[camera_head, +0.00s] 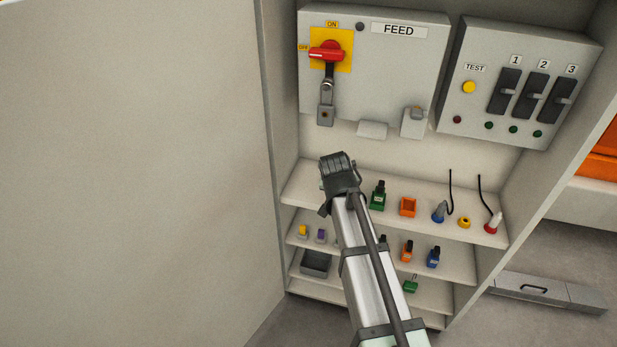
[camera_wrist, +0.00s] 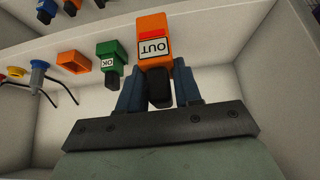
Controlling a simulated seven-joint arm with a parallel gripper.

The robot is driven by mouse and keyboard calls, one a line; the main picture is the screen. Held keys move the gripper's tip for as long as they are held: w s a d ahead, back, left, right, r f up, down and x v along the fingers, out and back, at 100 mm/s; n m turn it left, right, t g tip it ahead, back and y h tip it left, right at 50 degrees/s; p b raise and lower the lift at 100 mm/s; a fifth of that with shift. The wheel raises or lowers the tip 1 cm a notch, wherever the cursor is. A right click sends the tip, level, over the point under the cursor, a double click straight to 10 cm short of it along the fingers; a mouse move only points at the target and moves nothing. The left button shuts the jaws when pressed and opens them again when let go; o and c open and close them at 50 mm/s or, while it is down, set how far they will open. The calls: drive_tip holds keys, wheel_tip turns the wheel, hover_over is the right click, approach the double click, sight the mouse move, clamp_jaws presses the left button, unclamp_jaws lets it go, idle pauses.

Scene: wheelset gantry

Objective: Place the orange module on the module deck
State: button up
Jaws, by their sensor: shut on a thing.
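My gripper (camera_wrist: 158,88) is shut on an orange module (camera_wrist: 153,28) with a white label reading OUT and a black end. In the head view my gripper (camera_head: 338,168) is over the left part of the upper shelf (camera_head: 300,187), which looks like the module deck, and it hides the held module. A green module (camera_head: 378,193) labelled OK stands on this shelf to the right of my gripper. It also shows in the wrist view (camera_wrist: 108,52). An open, empty orange holder (camera_head: 408,207) sits right of the green module. I cannot tell whether the held module touches the shelf.
A blue plug (camera_head: 439,212), a yellow ring (camera_head: 464,222) and a red-and-white plug (camera_head: 493,223) with black cables stand farther right. The lower shelf holds another orange module (camera_head: 407,251) and a blue module (camera_head: 433,257). A FEED panel (camera_head: 395,70) and cabinet walls bound the space.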

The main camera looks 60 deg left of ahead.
drive_tip(key=a, duration=1.8)
drive_tip(key=shift+a+f, duration=0.2)
drive_tip(key=shift+f, duration=1.55)
drive_tip(key=shift+a+f, duration=0.15)
drive_tip(key=shift+f, duration=1.6)
drive_tip(key=shift+f, duration=0.15)
drive_tip(key=o, duration=1.1)
drive_tip(key=shift+c, duration=0.2)
drive_tip(key=v, duration=1.2)
